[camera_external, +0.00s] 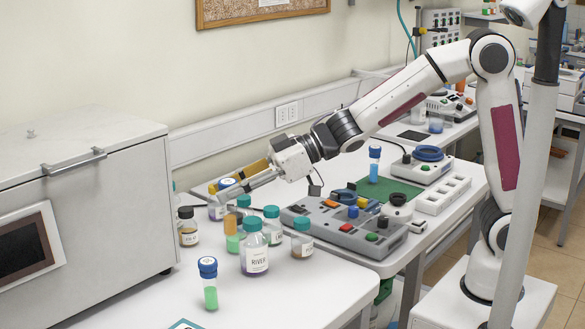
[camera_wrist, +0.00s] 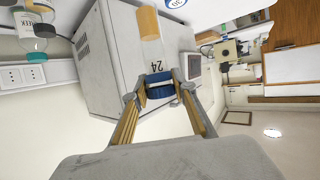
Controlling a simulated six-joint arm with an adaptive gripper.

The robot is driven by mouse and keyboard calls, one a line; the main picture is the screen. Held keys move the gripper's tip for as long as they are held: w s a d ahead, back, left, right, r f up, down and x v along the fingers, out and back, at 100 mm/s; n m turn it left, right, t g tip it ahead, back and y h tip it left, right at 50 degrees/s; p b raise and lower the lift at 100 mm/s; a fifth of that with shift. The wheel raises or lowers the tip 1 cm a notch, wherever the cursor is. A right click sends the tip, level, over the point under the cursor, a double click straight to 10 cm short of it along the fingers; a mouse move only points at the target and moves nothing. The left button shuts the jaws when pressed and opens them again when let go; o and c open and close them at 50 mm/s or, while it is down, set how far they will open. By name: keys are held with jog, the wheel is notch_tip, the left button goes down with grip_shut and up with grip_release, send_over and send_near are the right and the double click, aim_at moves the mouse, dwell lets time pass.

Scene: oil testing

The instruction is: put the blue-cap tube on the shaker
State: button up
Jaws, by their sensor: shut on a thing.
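My gripper (camera_external: 228,187) is shut on a blue-cap tube (camera_external: 230,222) and holds it by the cap above the bench, among the bottles. The tube hangs down with orange contents at its lower end. In the wrist view the fingers of my gripper (camera_wrist: 160,88) press on both sides of the blue cap (camera_wrist: 160,86), and the label reads 24. Another blue-cap tube (camera_external: 209,285) with green liquid stands at the bench front. A blue tube (camera_external: 374,165) stands by the green mat. I cannot tell for sure which device is the shaker; a grey device with coloured buttons (camera_external: 345,240) is to the right.
Several teal-capped bottles (camera_external: 254,252) and a black-capped jar (camera_external: 187,230) stand close around the held tube. A large grey oven-like box (camera_external: 110,200) is at left. A device with a blue ring (camera_external: 428,160) and a white block (camera_external: 443,194) stand further right.

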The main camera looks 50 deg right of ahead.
send_over(232, 235)
jog(key=w+d, duration=0.1)
jog(key=shift+w+d+f, duration=0.1)
jog(key=shift+w+f, duration=0.05)
jog(key=shift+f, duration=2.2)
jog(key=shift+f, duration=3.15)
jog(key=shift+f, duration=1.85)
jog(key=shift+f, duration=0.2)
jog(key=o, duration=1.1)
jog(key=shift+r, duration=0.25)
